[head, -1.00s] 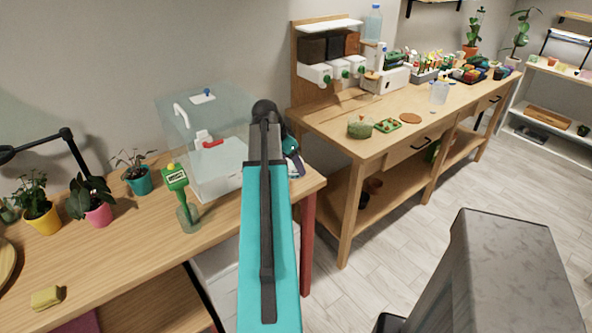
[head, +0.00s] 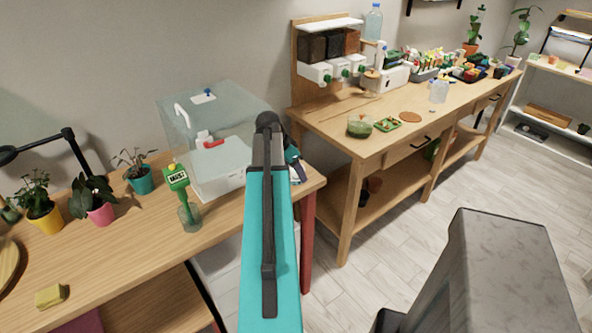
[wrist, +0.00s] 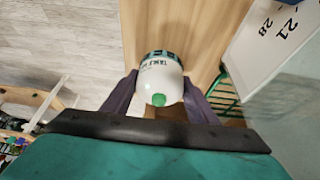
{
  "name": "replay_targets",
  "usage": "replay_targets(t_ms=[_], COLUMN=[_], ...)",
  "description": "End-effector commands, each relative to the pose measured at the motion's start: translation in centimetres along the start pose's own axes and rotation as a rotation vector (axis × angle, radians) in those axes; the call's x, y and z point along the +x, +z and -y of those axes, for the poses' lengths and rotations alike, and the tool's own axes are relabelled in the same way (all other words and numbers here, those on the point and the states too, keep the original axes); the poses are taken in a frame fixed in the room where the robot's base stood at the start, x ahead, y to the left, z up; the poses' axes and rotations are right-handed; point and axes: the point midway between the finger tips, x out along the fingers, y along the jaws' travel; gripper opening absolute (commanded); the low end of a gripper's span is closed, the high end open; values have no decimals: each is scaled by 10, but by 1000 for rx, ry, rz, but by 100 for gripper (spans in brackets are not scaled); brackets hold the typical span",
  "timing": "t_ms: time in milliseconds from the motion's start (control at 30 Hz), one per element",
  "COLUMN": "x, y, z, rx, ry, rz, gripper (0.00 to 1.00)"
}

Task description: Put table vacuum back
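A white, rounded device with a dark green lettered band and a green button, which looks like the table vacuum (wrist: 160,80), is between the fingers of my gripper (wrist: 161,82) in the wrist view. Both fingers touch its sides. Wooden tabletop shows behind it; I cannot tell whether its underside touches the wood. In the head view my gripper (head: 294,158) is mostly hidden behind my teal arm, at the right end of the left table (head: 225,225). Only a little white shows there.
A clear tank (head: 215,130) with a tap stands just left of my gripper. A green-labelled tool in a glass (head: 188,205), potted plants and a yellow sponge (head: 50,296) are further left. The right bench (head: 335,120) carries dispensers and a green bowl (head: 360,126).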

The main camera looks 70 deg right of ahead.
Motion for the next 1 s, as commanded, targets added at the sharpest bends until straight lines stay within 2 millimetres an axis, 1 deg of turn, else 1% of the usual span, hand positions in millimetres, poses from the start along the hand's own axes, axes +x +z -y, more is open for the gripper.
replay_targets(t_ms=[33,100,367,567,767,1000], x=[0,0,0,-4,-18,-45], y=[0,0,0,-2,-2,-2], z=[0,0,0,0,0,0], rx=[0,0,1,1,1,1], ry=[0,0,0,0,-1,-1], rz=[0,0,0,0,-1,-1], gripper=[62,71,71,71,71,71])
